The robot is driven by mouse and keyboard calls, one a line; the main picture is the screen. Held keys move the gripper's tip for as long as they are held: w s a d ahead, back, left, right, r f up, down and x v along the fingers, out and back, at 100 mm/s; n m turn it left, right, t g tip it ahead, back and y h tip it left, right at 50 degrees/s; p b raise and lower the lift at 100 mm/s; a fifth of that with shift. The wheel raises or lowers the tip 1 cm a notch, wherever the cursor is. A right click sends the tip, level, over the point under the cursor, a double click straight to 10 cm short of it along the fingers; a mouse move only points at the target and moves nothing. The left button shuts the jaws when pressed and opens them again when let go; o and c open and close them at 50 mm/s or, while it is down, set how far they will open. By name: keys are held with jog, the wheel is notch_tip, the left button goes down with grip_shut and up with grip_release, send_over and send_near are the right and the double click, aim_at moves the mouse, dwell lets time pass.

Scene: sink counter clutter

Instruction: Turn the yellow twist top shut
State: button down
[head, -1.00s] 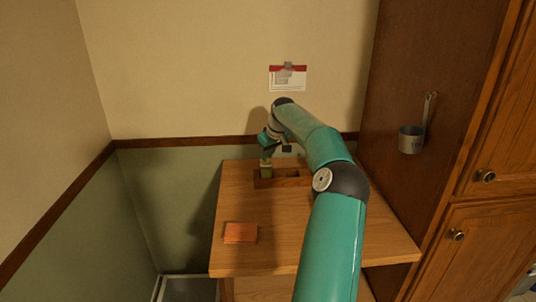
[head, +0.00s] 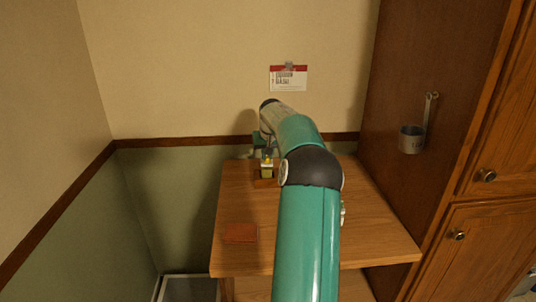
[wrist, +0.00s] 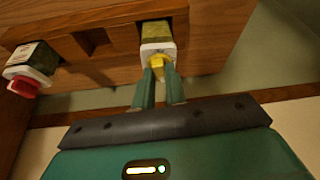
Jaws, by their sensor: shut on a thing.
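The yellow twist top (wrist: 157,64) sits on the white collar of an olive-labelled bottle (wrist: 155,32) in the wrist view. The bottle stands in a wooden rack (wrist: 108,62). My gripper (wrist: 161,76) is shut on the yellow top, with one teal finger on each side. In the head view a small spot of the yellow top (head: 267,159) shows above the bottle (head: 267,172), close to my gripper (head: 265,151). The fingers partly cover the top, so its exact turn cannot be told.
A second bottle with a red top (wrist: 24,87) stands in the same rack; an empty slot lies between. An orange-brown block (head: 240,233) lies on the wooden counter (head: 290,255). A metal cup (head: 411,139) hangs on the cabinet side. The counter's front is mostly clear.

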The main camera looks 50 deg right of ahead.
jog(key=shift+w+a+m+g+h, duration=0.1)
jog(key=shift+m+g+h, duration=0.2)
jog(key=shift+m, duration=0.8)
jog(key=c, duration=1.4)
grip_release()
jog(key=shift+c, duration=0.2)
jog(key=v, duration=1.4)
jog(key=shift+w+f, duration=0.1)
